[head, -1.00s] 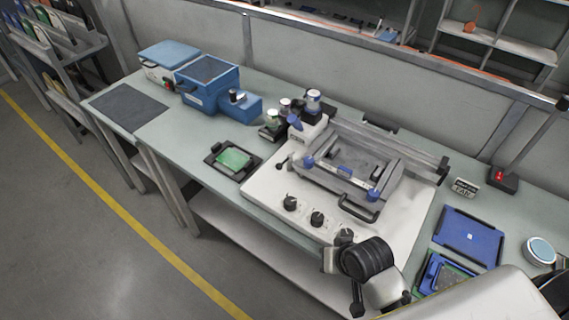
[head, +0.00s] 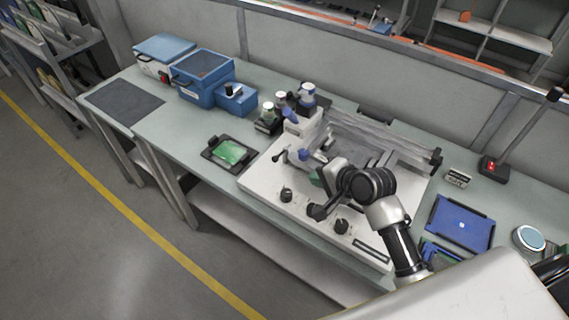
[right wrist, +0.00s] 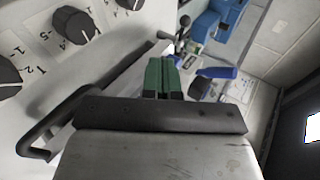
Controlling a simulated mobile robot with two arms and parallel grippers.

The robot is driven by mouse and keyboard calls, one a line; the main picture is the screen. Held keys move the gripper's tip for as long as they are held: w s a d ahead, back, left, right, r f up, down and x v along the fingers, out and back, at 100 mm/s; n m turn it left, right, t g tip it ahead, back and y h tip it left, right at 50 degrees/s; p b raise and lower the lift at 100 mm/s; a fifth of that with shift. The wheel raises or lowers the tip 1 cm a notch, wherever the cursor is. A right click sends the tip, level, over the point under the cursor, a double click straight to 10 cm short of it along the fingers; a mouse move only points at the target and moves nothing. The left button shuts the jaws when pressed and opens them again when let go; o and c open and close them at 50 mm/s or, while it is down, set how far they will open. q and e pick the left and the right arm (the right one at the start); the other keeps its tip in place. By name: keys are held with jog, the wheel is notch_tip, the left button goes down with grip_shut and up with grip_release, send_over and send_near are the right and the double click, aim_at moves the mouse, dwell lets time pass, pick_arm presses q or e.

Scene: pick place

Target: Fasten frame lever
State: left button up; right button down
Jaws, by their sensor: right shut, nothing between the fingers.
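The white machine (head: 262,178) stands on the bench with its frame (head: 385,150) on top. A blue-ended lever (head: 304,154) shows at the frame's left side in the head view. In the right wrist view a blue part (right wrist: 218,72) lies just beyond the fingertips. My right gripper (head: 316,178) is over the front left of the frame; its green fingers (right wrist: 163,78) are shut with nothing between them and look apart from the blue part. My right arm hides the front right of the frame. My left gripper is not in view.
Black knobs (head: 286,195) line the machine's front, and a black handle (right wrist: 50,128) is close by my right gripper. A black tray with a green board (head: 230,151) lies left of the machine. A blue panel (head: 461,222) lies at right.

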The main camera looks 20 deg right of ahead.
aim_at(282, 152)
jog(key=x, duration=0.9)
jog(key=shift+w+a+f+p, duration=0.1)
jog(key=shift+w+f+p, duration=0.1)
jog(key=shift+w+p, duration=0.15)
jog(key=shift+w+a+r+p, duration=0.15)
jog(key=shift+w+a+p, duration=0.15)
jog(key=shift+w, duration=0.25)
jog(key=shift+w+a+r+p, duration=0.2)
jog(key=shift+w+a, duration=0.1)
jog(key=shift+w, duration=0.25)
jog(key=shift+w+a, duration=0.3)
jog(key=shift+w, duration=0.35)
